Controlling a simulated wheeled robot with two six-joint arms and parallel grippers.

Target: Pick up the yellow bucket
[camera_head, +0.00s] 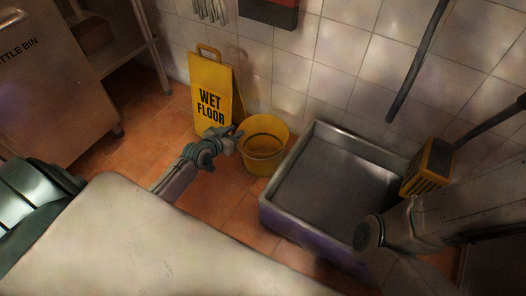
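The yellow bucket (262,161) stands upright on the red tile floor against the wall, between the wet floor sign and a grey basin. My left gripper (236,136) is at the bucket's left rim, with its fingers pointing toward it. The fingers look parted, and in this view they overlap the rim's left edge; I cannot tell whether they touch it or have the rim between them. My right arm (445,215) reaches in from the right over the basin. Its gripper fingers cannot be made out clearly.
A yellow wet floor sign (209,88) stands close behind and left of the bucket. A metal cabinet (60,95) is at left. Bare floor lies in front of the bucket.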

